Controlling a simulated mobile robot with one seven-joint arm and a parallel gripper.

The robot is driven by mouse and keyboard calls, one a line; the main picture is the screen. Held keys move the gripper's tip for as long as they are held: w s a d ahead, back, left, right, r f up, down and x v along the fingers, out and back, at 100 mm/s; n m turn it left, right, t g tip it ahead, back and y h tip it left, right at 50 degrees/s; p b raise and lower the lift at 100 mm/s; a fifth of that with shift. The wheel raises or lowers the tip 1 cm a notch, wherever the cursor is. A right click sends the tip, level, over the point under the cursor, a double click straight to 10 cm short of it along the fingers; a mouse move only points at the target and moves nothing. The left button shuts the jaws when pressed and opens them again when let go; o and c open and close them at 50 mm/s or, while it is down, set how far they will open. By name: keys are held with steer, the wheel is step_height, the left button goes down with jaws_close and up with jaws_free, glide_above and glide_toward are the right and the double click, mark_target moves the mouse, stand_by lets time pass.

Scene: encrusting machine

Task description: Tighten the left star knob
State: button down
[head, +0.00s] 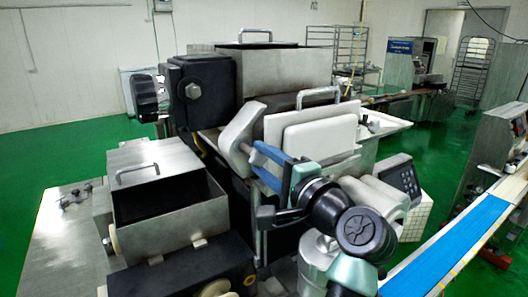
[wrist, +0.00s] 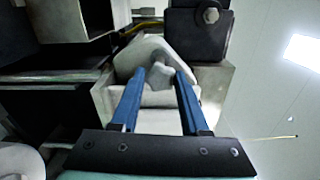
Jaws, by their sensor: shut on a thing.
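My gripper (head: 257,155) has two blue fingers and reaches to the grey-white curved bracket (head: 236,130) at the front of the machine. In the wrist view the fingertips (wrist: 160,74) stand on either side of a pale grey lobed knob (wrist: 159,80), the left star knob, in front of the bracket. The gripper is shut on this knob. In the head view the fingers and the bracket hide most of the knob. I cannot tell how far it is turned.
A white block (head: 315,133) stands right behind my gripper. A steel hopper (head: 165,205) with a handle is at the lower left, and a dark motor box (head: 205,90) is above. A blue conveyor belt (head: 455,245) runs at the right. Green floor is open at the left.

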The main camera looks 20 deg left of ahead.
steer(key=shift+m+p, duration=0.45)
steer(key=shift+m, duration=0.35)
steer(key=shift+c, duration=2)
jaws_free()
steer(key=b+v, duration=0.6)
steer(key=v, duration=0.7)
